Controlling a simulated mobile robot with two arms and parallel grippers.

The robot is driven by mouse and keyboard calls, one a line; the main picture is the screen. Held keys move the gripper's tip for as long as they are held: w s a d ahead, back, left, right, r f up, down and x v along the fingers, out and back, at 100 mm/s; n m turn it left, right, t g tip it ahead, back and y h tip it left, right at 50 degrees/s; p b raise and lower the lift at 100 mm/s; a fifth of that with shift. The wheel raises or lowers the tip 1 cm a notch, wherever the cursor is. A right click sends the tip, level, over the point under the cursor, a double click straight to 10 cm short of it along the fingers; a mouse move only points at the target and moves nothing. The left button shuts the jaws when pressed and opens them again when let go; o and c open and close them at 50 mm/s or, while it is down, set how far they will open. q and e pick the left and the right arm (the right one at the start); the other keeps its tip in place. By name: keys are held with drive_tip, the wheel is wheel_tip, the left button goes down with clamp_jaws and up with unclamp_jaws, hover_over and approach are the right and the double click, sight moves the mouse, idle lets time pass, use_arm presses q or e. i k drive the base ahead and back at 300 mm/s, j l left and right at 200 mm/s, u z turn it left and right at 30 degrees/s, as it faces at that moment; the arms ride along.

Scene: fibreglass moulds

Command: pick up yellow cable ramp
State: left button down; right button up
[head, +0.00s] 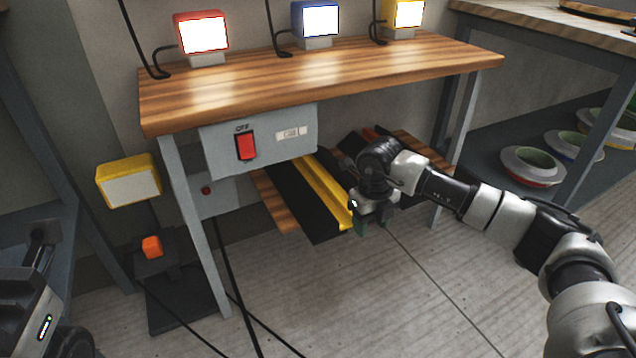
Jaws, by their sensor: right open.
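The yellow cable ramp (322,191) is a long black strip with a yellow band along its middle. It lies on the low wooden shelf under the bench, and its near end sticks out past the shelf's front edge. My right gripper (374,229) is open, with its fingers pointing down, close to the right of the ramp's near end. I cannot tell whether it touches the ramp. My right wrist hides part of the shelf behind it. On the left, part of my left arm (40,285) shows at the picture's edge, but its fingers are not visible.
The wooden bench (330,75) overhangs the shelf (272,200), with a grey switch box (262,140) under its top. A yellow lamp on a stand (128,186) is at the left. Cables run over the floor. Round moulds (533,165) sit on the right rack. The front floor is clear.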

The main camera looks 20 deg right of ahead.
sight(315, 189)
drive_tip(key=i, duration=0.9)
